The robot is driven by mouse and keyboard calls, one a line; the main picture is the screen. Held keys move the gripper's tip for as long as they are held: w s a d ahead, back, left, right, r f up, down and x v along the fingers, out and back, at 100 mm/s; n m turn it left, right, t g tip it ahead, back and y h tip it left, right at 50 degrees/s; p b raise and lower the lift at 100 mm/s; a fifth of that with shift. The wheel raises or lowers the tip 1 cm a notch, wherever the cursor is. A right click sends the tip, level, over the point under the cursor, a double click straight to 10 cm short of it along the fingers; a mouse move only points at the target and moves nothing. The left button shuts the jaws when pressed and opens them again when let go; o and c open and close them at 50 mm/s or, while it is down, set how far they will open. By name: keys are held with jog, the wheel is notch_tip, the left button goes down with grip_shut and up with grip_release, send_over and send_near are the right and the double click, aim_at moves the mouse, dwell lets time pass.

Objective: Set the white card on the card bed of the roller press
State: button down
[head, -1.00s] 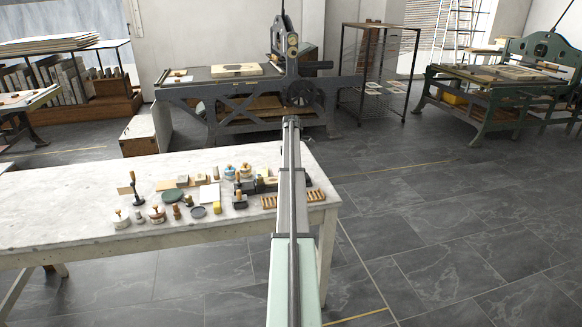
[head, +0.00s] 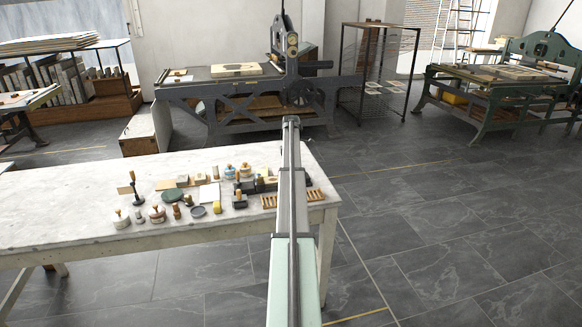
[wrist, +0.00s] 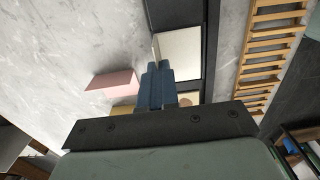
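In the wrist view, my gripper (wrist: 158,68) points down over the tabletop, its two blue fingers close together. A thin pale edge shows at the fingertips; I cannot tell whether it is a held card or part of what lies beyond. Just past the tips, a cream-white square (wrist: 181,52) lies against a dark frame (wrist: 210,50); I cannot tell whether this is the card bed. In the head view my arm hides the gripper.
A wooden slatted rack (wrist: 270,50) lies right of the dark frame, also at the table's right end in the head view (head: 314,195). A pink block (wrist: 111,85) is left of the fingers. Stamps and pots crowd the table (head: 60,205), whose left part is clear. Large presses stand behind.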

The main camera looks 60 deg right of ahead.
jog(key=c, duration=1.8)
grip_release()
jog(key=o, duration=0.5)
jog(key=shift+c, duration=0.5)
jog(key=shift+c, duration=1)
jog(key=shift+r, duration=3)
